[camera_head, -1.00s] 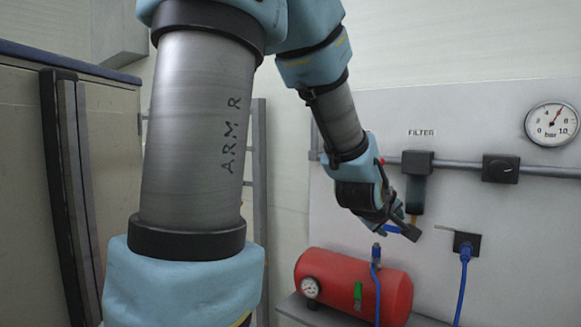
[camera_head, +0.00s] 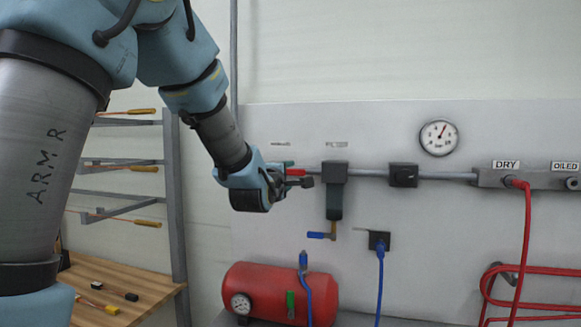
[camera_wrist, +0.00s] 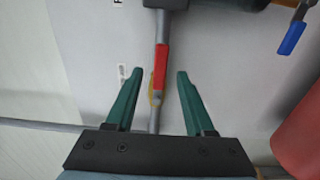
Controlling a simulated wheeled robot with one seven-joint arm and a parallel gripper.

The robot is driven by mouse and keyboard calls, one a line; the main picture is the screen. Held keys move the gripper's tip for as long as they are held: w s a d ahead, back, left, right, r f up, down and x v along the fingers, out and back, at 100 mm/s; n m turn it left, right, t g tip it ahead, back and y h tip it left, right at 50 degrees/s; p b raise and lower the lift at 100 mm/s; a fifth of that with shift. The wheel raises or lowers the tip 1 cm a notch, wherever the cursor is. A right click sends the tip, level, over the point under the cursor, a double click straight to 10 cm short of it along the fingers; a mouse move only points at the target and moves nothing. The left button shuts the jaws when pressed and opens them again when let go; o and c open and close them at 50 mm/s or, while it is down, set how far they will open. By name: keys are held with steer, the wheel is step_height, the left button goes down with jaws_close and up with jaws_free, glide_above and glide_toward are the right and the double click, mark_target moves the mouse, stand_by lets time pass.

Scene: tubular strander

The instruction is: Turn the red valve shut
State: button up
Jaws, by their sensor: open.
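The red valve handle (camera_head: 295,172) is on the grey pipe along the wall panel, left of the filter (camera_head: 335,190). In the wrist view the red handle (camera_wrist: 161,68) lies in line with the pipe (camera_wrist: 154,122), with a yellowish part beside its lower end. My gripper (camera_wrist: 158,72) is open, with one green finger on each side of the pipe and handle. Gaps show between the fingers and the handle. In the head view my gripper (camera_head: 297,173) is at the handle and partly hides it and the pipe's left end.
A blue lever (camera_head: 320,235) sits below the filter. A red tank (camera_head: 265,285) stands under the gripper. A gauge (camera_head: 438,137), a regulator (camera_head: 403,174) and red hoses are to the right. A rack (camera_head: 125,165) and wooden bench (camera_head: 135,285) are left.

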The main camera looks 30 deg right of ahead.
mark_target(294, 173)
steer(key=shift+p+x, duration=0.55)
steer(key=shift+x, duration=1.15)
jaws_close()
